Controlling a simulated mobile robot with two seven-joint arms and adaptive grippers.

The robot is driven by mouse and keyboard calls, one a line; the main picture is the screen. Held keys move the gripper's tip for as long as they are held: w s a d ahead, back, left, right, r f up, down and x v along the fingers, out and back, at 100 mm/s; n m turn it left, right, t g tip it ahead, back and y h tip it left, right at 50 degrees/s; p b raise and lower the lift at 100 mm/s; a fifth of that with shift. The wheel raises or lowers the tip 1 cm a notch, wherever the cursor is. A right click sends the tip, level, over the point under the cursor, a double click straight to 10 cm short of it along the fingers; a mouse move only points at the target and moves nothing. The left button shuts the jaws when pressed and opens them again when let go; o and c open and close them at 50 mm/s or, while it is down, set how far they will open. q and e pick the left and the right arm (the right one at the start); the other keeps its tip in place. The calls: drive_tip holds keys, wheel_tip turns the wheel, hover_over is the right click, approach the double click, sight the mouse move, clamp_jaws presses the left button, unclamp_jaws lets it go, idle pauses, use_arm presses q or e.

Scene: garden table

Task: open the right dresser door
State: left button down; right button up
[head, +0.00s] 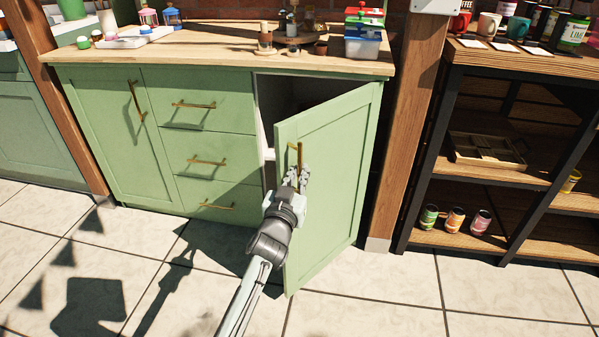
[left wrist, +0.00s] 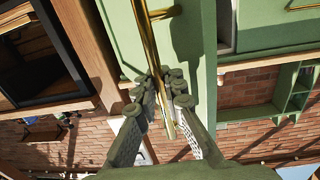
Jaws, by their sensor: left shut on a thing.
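The green dresser has its right door (head: 328,180) standing partly open, swung out toward me on its right-side hinges. A dark gap shows between the door and the cabinet. The brass handle (head: 299,158) is upright near the door's left edge. My left gripper (head: 297,177) is at the lower part of this handle. In the left wrist view the handle (left wrist: 152,40) runs between the two fingers, and my left gripper (left wrist: 163,100) is shut on it. The cabinet's inside is mostly hidden by the door. My right gripper is not in view.
The dresser's left door (head: 110,130) and three drawers (head: 205,160) are shut. A wooden post (head: 408,130) and a black-framed shelf (head: 470,205) with cups stand to the right. The tiled floor (head: 400,300) in front is clear.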

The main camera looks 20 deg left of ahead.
use_arm(q)
drive_tip(key=shift+s+f, duration=0.15)
drive_tip(key=shift+s, duration=0.05)
drive_tip(key=shift+d, duration=0.1)
drive_tip(key=c, duration=1.6)
unclamp_jaws()
drive_tip(key=shift+d, duration=0.1)
drive_tip(key=shift+s+d, duration=0.15)
drive_tip(key=shift+s, duration=1.75)
drive_tip(key=shift+s+d, duration=0.1)
drive_tip(key=shift+s, duration=1.75)
drive_tip(key=shift+c, duration=0.5)
